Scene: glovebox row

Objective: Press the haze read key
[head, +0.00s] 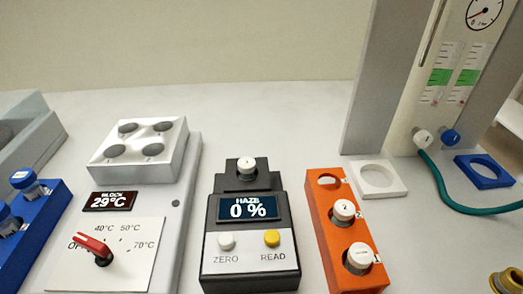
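The haze meter (232,270) is a dark box in the lower middle of the head view. Its display (247,208) reads "HAZE 0 %". Below the display, the yellow key (272,238) labelled READ is on the right and the white key (226,241) labelled ZERO is on the left. A white-capped vial (246,166) stands in the socket at the back of the meter. Neither of my grippers shows in the head view, and nothing covers the keys.
Left of the meter is a heating block (190,190) with a red knob (95,247) and a 29°C display. Right of it is an orange rack (318,222) with white-capped vials. A green hose (437,185) and a blue square holder (462,170) lie further right.

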